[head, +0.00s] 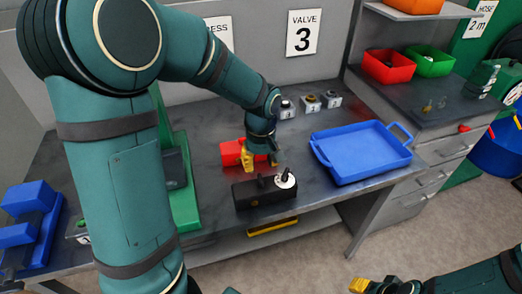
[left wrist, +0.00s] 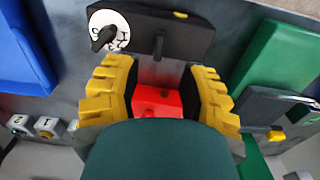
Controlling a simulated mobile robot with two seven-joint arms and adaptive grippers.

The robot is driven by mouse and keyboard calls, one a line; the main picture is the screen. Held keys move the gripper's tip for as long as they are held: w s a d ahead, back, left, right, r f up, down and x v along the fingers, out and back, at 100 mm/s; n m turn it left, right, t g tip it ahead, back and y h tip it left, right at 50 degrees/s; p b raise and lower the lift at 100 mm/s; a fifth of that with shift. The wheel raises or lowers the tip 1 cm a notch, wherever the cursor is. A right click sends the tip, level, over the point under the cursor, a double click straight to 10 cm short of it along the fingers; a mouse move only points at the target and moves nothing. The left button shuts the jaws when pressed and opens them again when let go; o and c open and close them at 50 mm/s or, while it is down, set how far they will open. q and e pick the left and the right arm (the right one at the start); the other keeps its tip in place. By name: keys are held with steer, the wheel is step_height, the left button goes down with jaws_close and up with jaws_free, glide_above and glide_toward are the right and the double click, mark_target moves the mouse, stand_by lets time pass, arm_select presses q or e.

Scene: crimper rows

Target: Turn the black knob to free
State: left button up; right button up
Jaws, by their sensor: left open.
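The black knob (head: 286,174) stands on a white dial (head: 279,184) at the right end of a black box (head: 262,199) on the workbench. In the left wrist view the knob (left wrist: 103,39) lies across the lettered dial (left wrist: 118,20); the letters are too small to read fully. A second black lever (left wrist: 158,48) stands near the middle of the box. My left gripper (head: 260,161) is open, just behind the box and apart from the knob. A red object (left wrist: 157,101) shows between its yellow fingers. My right gripper (head: 361,286) is at the bottom edge, partly cut off.
A blue tray (head: 358,177) lies to the right of the box. Several small numbered units (head: 310,103) stand behind. A green stand (head: 184,207) is left of the box. A blue object (head: 30,197) is at far left. Red (head: 388,72) and green bins (head: 432,67) stand on the right bench.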

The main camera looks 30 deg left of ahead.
mark_target(261, 179)
arm_select(q)
steer(key=shift+r, duration=2.4)
